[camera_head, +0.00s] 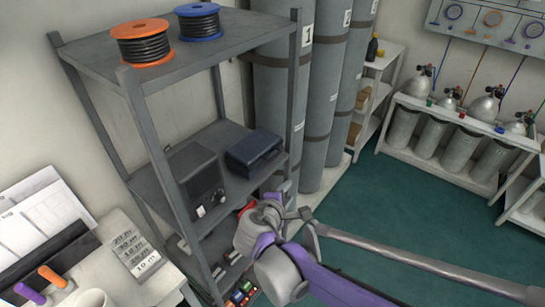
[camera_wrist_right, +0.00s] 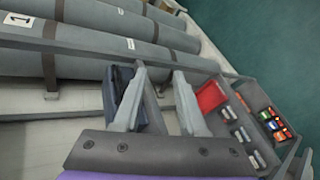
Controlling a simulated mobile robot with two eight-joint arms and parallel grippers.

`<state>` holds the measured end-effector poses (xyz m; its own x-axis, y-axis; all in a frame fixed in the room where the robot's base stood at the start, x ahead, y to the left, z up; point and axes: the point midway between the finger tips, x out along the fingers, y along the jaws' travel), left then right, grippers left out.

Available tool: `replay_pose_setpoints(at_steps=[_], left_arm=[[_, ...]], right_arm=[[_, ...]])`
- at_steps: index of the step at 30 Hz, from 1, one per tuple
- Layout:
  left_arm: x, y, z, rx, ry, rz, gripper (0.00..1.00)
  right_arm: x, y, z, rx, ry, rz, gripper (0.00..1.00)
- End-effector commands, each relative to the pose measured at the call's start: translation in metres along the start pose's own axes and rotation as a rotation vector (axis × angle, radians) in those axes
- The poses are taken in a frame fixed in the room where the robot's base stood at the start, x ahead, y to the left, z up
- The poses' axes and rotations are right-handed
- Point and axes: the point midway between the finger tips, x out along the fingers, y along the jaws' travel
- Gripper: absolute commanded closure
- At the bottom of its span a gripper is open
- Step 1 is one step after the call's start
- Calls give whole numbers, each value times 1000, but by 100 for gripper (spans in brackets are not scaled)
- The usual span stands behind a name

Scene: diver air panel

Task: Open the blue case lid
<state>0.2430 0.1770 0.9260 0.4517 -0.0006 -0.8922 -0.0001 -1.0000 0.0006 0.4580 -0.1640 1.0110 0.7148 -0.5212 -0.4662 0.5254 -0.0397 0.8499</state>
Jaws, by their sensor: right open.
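The blue case (camera_head: 255,150) lies on the middle shelf of the grey rack, near its right end, and its lid looks shut. My right gripper (camera_head: 284,192) is below and slightly right of it in the head view, at the rack's right side. In the right wrist view the gripper (camera_wrist_right: 160,73) is open, with nothing seen between its fingers. The dark blue case (camera_wrist_right: 120,92) shows there beside and partly behind the left finger; I cannot tell whether they touch. My left gripper is not in view.
A dark box with a knob (camera_head: 197,180) stands left of the case. Rack posts (camera_head: 296,95) and tall grey cylinders (camera_head: 325,95) stand close by. Small coloured items (camera_head: 243,291) lie on the lower shelf. Cable spools (camera_head: 142,43) sit on top. Green floor (camera_head: 385,205) is open at right.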

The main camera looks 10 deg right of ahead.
Motion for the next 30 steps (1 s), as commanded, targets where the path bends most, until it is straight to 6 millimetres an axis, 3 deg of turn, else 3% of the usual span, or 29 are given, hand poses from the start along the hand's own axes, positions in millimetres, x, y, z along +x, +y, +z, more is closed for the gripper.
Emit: replay_pose_setpoints(at_steps=[1, 3, 9, 14, 24, 30], left_arm=[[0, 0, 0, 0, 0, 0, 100], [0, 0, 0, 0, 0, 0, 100], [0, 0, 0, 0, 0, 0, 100], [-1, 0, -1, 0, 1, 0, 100], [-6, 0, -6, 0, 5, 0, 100], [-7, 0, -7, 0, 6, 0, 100]], right_arm=[[1, 13, -20, -82, -4, 65, 59], [0, 29, -39, -179, -19, 146, 59], [-2, 49, -66, -311, -47, 263, 59], [14, 56, -66, -318, -54, 270, 59], [75, 73, -65, -317, -53, 269, 59], [96, 78, -65, -316, -51, 268, 59]])
